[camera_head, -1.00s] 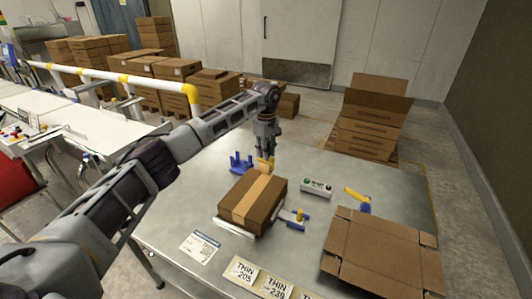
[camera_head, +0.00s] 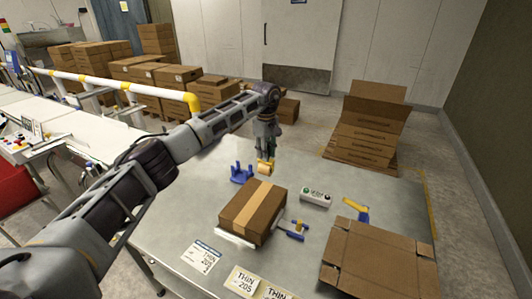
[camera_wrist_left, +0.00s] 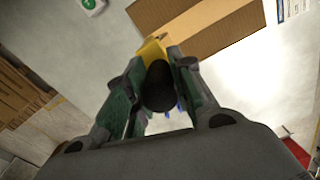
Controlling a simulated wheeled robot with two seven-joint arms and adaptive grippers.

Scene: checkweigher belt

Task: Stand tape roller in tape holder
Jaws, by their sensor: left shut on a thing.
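The tape roller shows as a yellow-tan piece (camera_head: 265,167) at the tip of my left gripper (camera_head: 266,152). That gripper points down and is shut on it. In the left wrist view, its yellow end (camera_wrist_left: 152,48) and a dark rounded part (camera_wrist_left: 160,86) show between the fingers (camera_wrist_left: 155,95); the rest is hidden. The tape holder, a blue stand with upright prongs (camera_head: 241,174), is on the grey table just left of the roller. The roller looks apart from it and above the table; exact height is hard to tell. My right gripper is out of view.
A taped brown carton (camera_head: 253,213) sits in front of the holder. A small control box with buttons (camera_head: 316,199), a blue tool (camera_head: 296,229), a yellow-and-blue tool (camera_head: 356,209) and an open carton (camera_head: 375,258) lie to the right. Printed cards (camera_head: 245,281) lie near the front edge.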

